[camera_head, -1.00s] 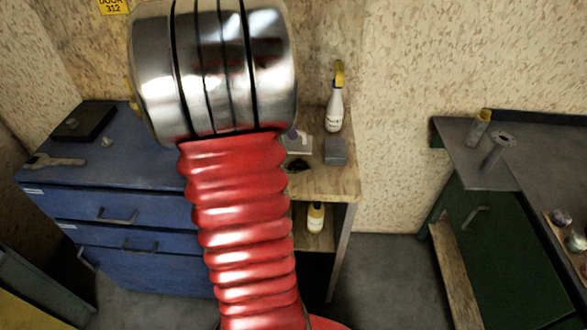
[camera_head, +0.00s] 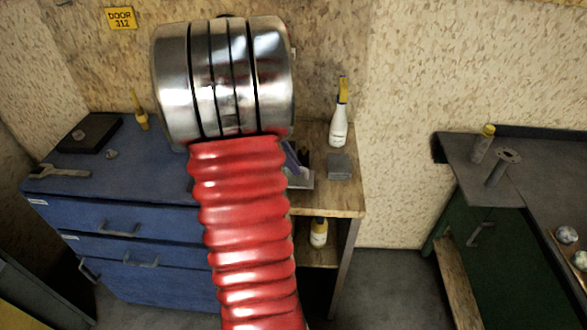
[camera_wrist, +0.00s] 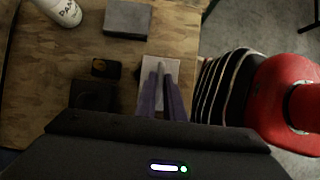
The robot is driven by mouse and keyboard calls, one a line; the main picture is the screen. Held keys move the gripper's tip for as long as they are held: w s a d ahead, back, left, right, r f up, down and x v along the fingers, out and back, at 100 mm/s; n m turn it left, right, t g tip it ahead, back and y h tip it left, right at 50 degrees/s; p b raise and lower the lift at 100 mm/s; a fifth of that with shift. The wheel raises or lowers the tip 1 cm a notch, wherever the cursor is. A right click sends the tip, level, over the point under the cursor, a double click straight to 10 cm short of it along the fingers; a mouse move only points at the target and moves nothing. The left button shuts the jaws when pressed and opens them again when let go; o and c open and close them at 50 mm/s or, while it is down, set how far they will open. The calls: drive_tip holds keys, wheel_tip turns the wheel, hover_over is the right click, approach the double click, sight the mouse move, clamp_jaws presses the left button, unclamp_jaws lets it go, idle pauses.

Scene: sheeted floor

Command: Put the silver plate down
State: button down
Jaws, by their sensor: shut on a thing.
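My gripper (camera_wrist: 162,88) has two purple fingers, which point down over the wooden bench top in the wrist view. They are shut on a thin, light grey strip, the silver plate (camera_wrist: 160,74), seen nearly edge-on. A pale flat rectangle (camera_wrist: 175,68) lies under or just behind the fingers; I cannot tell whether the plate touches it. In the head view, a purple finger (camera_head: 291,158) shows beside my arm, and the arm hides most of the gripper and plate.
A grey block (camera_head: 340,167) and a white spray bottle (camera_head: 338,125) stand on the wooden bench (camera_head: 345,200). Small dark items (camera_wrist: 105,68) lie left of the fingers. A blue drawer cabinet (camera_head: 125,180) is at left; a dark green bench (camera_head: 500,235) at right.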

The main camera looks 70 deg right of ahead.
drive_tip(key=shift+f, duration=1.3)
drive_tip(key=shift+f, duration=0.1)
drive_tip(key=c, duration=1.8)
unclamp_jaws()
drive_tip(key=shift+c, duration=0.2)
drive_tip(key=v, duration=1.2)
